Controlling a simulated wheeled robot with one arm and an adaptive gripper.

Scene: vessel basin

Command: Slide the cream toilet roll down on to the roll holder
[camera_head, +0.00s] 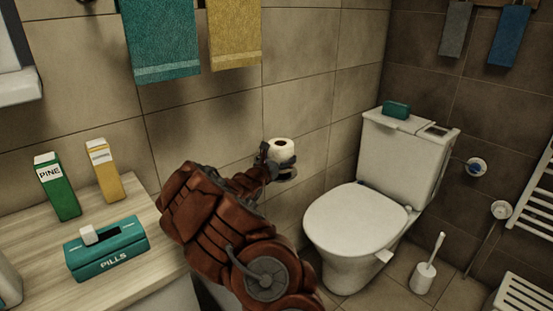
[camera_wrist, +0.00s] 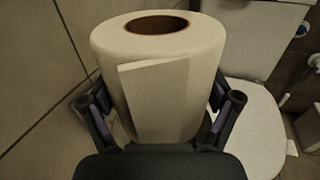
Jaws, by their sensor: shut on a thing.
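The cream toilet roll (camera_head: 281,150) is upright in my gripper (camera_head: 281,165), close to the tiled wall and left of the toilet. In the wrist view the roll (camera_wrist: 160,60) fills the middle, with its brown core opening facing up and a loose sheet hanging on the near side. My gripper (camera_wrist: 160,112) is shut on the roll, one finger on each side. I cannot make out the roll holder in either view; the roll, gripper and arm may hide it.
The white toilet (camera_head: 350,222) stands right of my gripper, with a toilet brush (camera_head: 425,270) beside it. A wooden counter (camera_head: 140,205) at the left bears a green PINE carton (camera_head: 57,188), a yellow carton (camera_head: 105,172) and a teal PILLS box (camera_head: 106,250). Towels (camera_head: 160,40) hang above.

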